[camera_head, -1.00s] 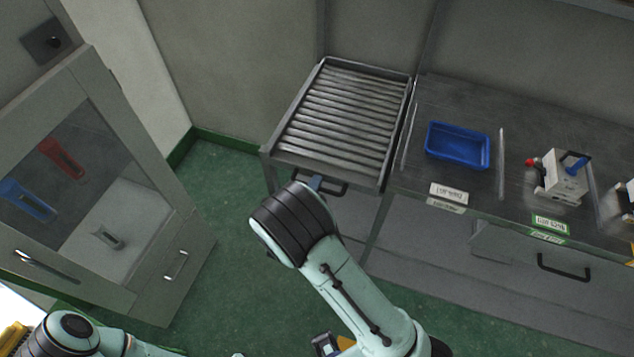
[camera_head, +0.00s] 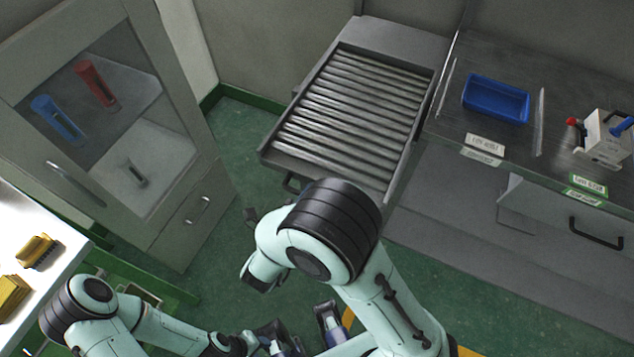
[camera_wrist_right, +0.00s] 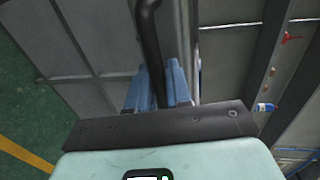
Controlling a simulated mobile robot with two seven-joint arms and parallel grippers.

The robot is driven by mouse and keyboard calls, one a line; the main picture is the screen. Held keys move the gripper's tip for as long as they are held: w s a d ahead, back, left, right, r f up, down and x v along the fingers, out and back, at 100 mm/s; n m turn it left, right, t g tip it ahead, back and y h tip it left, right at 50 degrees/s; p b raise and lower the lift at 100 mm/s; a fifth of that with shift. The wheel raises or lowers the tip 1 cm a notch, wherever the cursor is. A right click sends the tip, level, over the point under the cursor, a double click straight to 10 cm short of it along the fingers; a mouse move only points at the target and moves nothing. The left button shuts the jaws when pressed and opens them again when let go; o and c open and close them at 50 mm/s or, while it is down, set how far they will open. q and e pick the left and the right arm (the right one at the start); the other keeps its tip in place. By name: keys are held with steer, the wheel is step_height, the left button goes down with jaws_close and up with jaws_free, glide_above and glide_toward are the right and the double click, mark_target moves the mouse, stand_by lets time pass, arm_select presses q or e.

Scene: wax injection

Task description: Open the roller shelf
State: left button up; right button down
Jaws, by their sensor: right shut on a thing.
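The roller shelf (camera_head: 345,110), a grey tray of metal rollers, is slid out from the bench top, with a bare grey surface (camera_head: 395,40) showing behind it. Its black handle (camera_head: 291,184) shows partly at the front edge; my right arm hides the rest. In the right wrist view, the blue fingers of my right gripper (camera_wrist_right: 158,88) are shut around the black handle (camera_wrist_right: 150,35). The right gripper is hidden behind my arm in the head view. My left gripper (camera_head: 276,342) is low at the bottom edge, away from the shelf; its jaw opening is unclear.
A bench on the right holds a blue tray (camera_head: 497,99) and a white device (camera_head: 603,140); a black drawer handle (camera_head: 596,233) is below. A glass-door cabinet (camera_head: 165,185) stands left. A white table (camera_head: 40,220) with yellow pieces is at the lower left. Green floor lies between.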

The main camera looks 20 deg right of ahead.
steer(key=shift+v, duration=0.85)
steer(key=shift+f, duration=0.15)
steer(key=c, duration=1.2)
jaws_free()
steer(key=v, duration=1.3)
steer(key=shift+s+a, duration=0.15)
steer(key=shift+a, duration=0.05)
